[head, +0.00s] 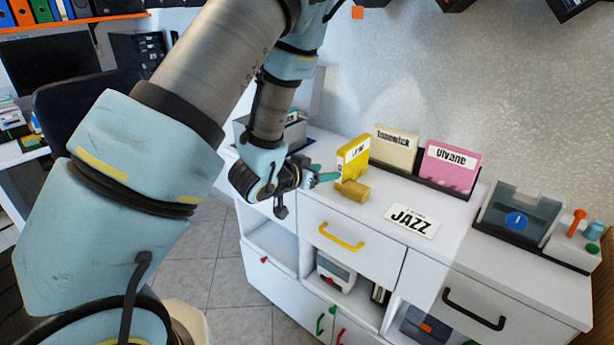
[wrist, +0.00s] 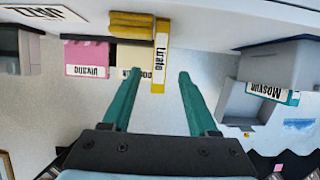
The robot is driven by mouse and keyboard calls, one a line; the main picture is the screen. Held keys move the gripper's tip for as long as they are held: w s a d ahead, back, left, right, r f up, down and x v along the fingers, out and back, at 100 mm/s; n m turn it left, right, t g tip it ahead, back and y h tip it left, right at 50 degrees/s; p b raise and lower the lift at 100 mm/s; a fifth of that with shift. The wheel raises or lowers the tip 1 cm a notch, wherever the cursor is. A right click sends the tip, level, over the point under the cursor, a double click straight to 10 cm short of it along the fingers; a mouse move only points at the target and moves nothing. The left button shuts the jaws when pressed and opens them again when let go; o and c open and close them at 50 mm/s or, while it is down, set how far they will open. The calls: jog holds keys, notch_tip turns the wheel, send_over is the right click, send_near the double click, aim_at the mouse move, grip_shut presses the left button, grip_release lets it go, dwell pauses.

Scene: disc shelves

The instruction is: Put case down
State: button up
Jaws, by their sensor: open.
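A yellow case (head: 352,158) with a white label stands upright on top of the white cabinet. In the wrist view the yellow case (wrist: 160,55) shows its narrow labelled side, between and beyond the fingertips. My gripper (head: 325,177) is open with teal fingers, just left of the case in the head view. In the wrist view my gripper (wrist: 156,76) has a wide gap with nothing clamped in it. A cream case (head: 396,142) and a pink case (head: 451,165) stand upright in a black rack (head: 428,183) right of the yellow case.
A gold block (head: 353,191) lies by the yellow case's foot. A white JAZZ card (head: 411,220) lies on the cabinet top (head: 465,212). A dark grey holder (head: 519,218) stands to the right. In the wrist view a grey bin (wrist: 250,98) holds a teal case (wrist: 272,92).

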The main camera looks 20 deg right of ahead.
jog(key=w+a+r+n+y, duration=0.1)
jog(key=w+a+n+y, duration=0.25)
jog(key=a, duration=0.75)
jog(key=w+a+r+n+y, duration=0.1)
jog(key=w+a+n+y, duration=0.3)
jog(key=a, duration=0.6)
jog(key=s+a+r+n+g+y, duration=0.1)
jog(key=s+a+r+g+y, duration=0.1)
jog(key=s+a, duration=0.4)
jog(key=s+a+r+n+g+y, duration=0.2)
jog(key=s+a+g, duration=0.1)
jog(key=s+a, duration=0.4)
jog(key=shift+s, duration=0.55)
jog(key=shift+o, duration=0.2)
jog(key=shift+n, duration=0.25)
